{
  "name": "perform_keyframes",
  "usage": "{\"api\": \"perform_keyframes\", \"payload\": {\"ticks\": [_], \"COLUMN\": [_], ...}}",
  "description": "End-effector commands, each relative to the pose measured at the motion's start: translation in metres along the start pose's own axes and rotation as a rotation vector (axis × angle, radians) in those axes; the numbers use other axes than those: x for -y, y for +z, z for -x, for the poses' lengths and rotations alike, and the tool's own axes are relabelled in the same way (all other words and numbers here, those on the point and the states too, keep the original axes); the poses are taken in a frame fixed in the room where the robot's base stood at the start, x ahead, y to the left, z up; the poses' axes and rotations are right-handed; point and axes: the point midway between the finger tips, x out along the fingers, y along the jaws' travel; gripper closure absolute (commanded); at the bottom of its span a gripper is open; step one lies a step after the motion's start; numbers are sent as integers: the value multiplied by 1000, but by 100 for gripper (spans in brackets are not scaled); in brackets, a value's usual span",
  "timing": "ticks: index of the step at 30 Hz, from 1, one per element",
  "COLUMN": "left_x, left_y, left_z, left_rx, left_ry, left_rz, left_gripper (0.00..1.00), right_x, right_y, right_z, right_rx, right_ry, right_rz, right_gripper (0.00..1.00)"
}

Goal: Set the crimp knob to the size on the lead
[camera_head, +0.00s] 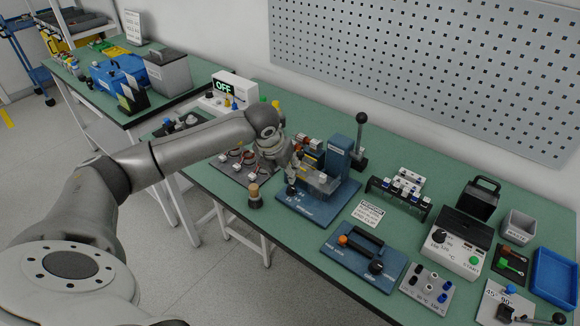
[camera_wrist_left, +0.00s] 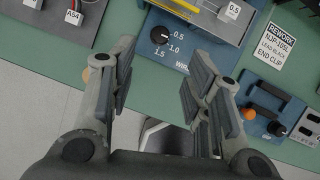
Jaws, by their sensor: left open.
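The crimp knob (camera_wrist_left: 160,35), black with a white mark, sits on the front of a blue crimp base (camera_head: 320,207). Its scale reads 0.5, 1.0 and 1.5; the mark seems to point right, near 0.5. A white tag reading 0.5 (camera_wrist_left: 234,11) is by the crimp tool, next to a yellow strip. My left gripper (camera_head: 291,182) is open above the front left of the crimp base and partly hides it. In the left wrist view its fingers (camera_wrist_left: 161,62) are apart, either side of and nearer than the knob, with nothing between them. The right gripper does not show.
A tall black lever (camera_head: 360,135) stands behind the crimp base. A REWORK card (camera_head: 370,213) and a blue fixture with an orange knob (camera_head: 362,256) lie to the right. Tagged leads on a grey mat (camera_head: 228,173) are at left. The bench front edge is close.

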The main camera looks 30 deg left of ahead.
Motion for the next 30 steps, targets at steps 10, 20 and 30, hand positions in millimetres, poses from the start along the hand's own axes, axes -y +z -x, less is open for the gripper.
{"api": "perform_keyframes", "payload": {"ticks": [10,20,30], "left_x": [-5,-13,-19], "left_y": [0,-2,2], "left_z": [1,-10,-18], "left_rx": [4,-5,1], "left_ry": [11,-29,-117], "left_rz": [23,-86,-284], "left_gripper": [55,55,55], "right_x": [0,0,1], "right_y": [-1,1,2], "right_z": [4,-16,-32], "right_rx": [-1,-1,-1], "right_ry": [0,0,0], "right_rz": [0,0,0], "right_gripper": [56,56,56]}}
